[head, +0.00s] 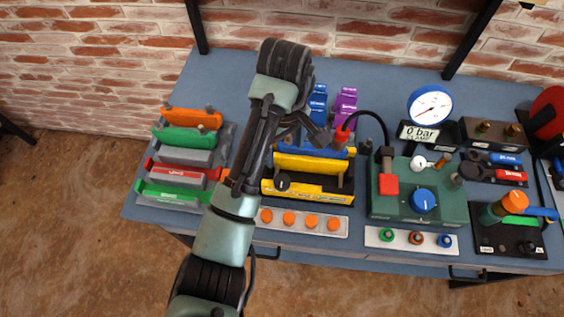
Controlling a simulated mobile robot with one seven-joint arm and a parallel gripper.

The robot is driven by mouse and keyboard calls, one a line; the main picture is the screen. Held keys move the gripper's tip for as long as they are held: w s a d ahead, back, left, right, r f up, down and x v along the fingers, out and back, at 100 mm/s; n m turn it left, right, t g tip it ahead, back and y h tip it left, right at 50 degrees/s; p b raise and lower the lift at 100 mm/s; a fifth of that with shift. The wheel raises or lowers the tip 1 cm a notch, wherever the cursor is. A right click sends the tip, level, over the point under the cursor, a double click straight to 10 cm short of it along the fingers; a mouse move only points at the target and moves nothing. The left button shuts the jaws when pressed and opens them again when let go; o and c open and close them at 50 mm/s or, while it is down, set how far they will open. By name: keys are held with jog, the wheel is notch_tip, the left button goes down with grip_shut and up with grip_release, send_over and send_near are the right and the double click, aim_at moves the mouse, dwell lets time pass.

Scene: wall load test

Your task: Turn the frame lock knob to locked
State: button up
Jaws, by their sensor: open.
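A yellow frame (305,192) stands on the blue workbench, just right of my arm. A small dark round knob (283,182) with a light mark sits at the left of its front face; this looks like the frame lock knob. The mark is too small to read as locked or unlocked. My gripper (318,138) is small and dark, and partly hidden behind my wrist and forearm. It is open, over the rear part of the frame near the blue and yellow bars, behind and right of the knob. I see nothing between its fingers.
A green pump box (385,209) with a blue dial (424,200) and black hose stands at right, below a round gauge (430,106). Coloured blocks (183,175) lie at left. A plate with orange buttons (300,221) lies in front of the frame. A brick wall is behind.

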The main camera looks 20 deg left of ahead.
aim_at(282, 181)
jog(key=f+b, duration=0.6)
jog(key=f, duration=0.1)
jog(key=f+b, duration=0.3)
jog(key=f, duration=0.1)
jog(key=shift+s+a+b, duration=0.1)
jog(key=shift+s+b, duration=0.3)
jog(key=shift+f+p, duration=0.35)
jog(key=shift+f, duration=0.6)
jog(key=shift+c, duration=0.4)
grip_shut()
